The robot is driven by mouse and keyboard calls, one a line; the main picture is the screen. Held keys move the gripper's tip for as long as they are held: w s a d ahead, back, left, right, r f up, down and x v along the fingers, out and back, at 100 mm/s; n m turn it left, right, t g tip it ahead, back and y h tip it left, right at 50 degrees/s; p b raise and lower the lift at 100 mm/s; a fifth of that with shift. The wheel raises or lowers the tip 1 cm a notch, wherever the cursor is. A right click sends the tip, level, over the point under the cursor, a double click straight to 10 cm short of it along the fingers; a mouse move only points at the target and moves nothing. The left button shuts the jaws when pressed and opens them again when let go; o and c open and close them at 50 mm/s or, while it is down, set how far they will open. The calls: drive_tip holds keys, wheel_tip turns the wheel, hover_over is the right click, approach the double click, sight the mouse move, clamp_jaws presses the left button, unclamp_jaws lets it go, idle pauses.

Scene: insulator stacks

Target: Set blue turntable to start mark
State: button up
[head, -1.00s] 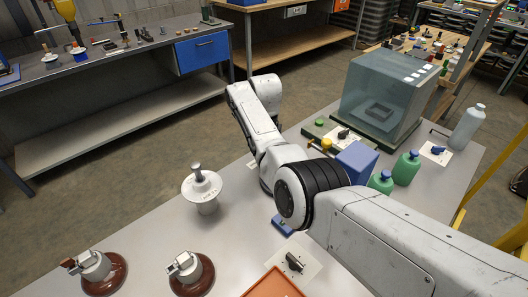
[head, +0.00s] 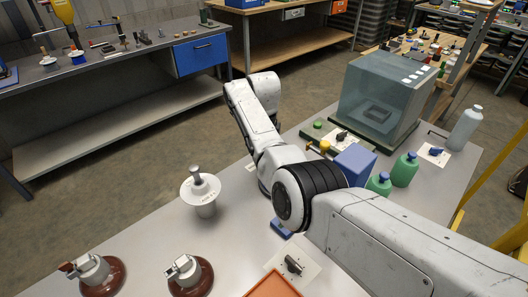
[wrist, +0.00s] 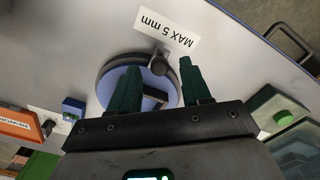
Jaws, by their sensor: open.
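The blue turntable (wrist: 160,84) shows in the wrist view as a round disc with a grey rim and a dark bar-like part on top. A dark round knob (wrist: 160,66) stands at its edge beside a white label (wrist: 167,37) reading "MAX 5 mm", upside down here. My gripper (wrist: 160,66) is open, its two dark green fingers apart over the turntable. The left finger overlaps the disc and the right one is by its right edge. I cannot tell whether either touches. No start mark can be made out. In the head view my arm hides the gripper and most or all of the turntable.
In the head view, a white insulator (head: 203,190) stands left of my arm, with two brown-based fittings (head: 190,277) nearer. A blue box (head: 354,163), green bottles (head: 404,170) and a clear tank (head: 380,98) stand to the right. The bench between insulator and fittings is clear.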

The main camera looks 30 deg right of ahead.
wheel_tip(320, 180, up, 10)
drive_tip(key=shift+f, duration=0.25)
drive_tip(key=shift+f, duration=0.1)
idle(0.5)
